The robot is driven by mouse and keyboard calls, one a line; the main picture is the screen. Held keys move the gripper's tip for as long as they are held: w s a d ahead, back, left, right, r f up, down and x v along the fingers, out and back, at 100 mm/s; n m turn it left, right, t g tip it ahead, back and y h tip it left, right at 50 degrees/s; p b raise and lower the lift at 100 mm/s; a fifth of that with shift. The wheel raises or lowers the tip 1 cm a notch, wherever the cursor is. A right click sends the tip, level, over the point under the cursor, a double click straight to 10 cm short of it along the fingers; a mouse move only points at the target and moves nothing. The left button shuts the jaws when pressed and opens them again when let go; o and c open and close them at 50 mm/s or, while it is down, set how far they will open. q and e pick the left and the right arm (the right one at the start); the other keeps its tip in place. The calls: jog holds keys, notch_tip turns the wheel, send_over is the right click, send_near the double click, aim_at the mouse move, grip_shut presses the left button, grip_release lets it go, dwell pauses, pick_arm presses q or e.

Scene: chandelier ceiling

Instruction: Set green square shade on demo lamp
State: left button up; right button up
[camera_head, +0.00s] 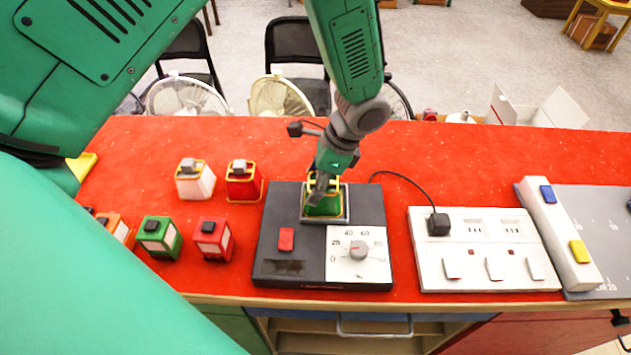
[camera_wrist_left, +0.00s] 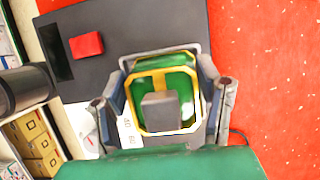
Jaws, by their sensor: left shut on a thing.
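The green square shade (camera_head: 323,208), with yellow edging and a grey knob, is at the square metal frame on the demo lamp (camera_head: 280,215), a dark box with a red button and a white dial panel. My left gripper (camera_head: 320,186) comes down from above and is shut on the shade's top. In the left wrist view the shade (camera_wrist_left: 178,80) is between the two fingers (camera_wrist_left: 162,108), with the lamp box (camera_wrist_left: 120,40) below it. The frame surrounds the shade's lower part. I cannot tell if the shade rests fully on the lamp. My right gripper is not in view.
On the red table (camera_head: 430,165), a white shade (camera_head: 195,183) and a red one (camera_head: 243,184) stand left of the lamp. Other coloured blocks, including a green one (camera_head: 160,238), stand in front of them. A white power strip (camera_head: 480,250) with a black plug (camera_head: 438,224) is at right.

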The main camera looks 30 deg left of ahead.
aim_at(337, 182)
pick_arm(q)
jog(key=shift+a, duration=0.1)
jog(key=o, duration=1.2)
jog(key=shift+d, duration=0.25)
jog(key=shift+o, duration=0.2)
jog(key=shift+w+d+r, duration=0.1)
jog(key=shift+d, duration=0.35)
jog(key=shift+w+r, duration=0.15)
jog(key=shift+r, duration=0.45)
jog(key=v, duration=1)
jog(key=shift+d+r, duration=0.25)
jog(key=shift+r, duration=0.05)
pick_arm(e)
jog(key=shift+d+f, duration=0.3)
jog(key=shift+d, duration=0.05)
pick_arm(q)
jog(key=shift+a, duration=0.35)
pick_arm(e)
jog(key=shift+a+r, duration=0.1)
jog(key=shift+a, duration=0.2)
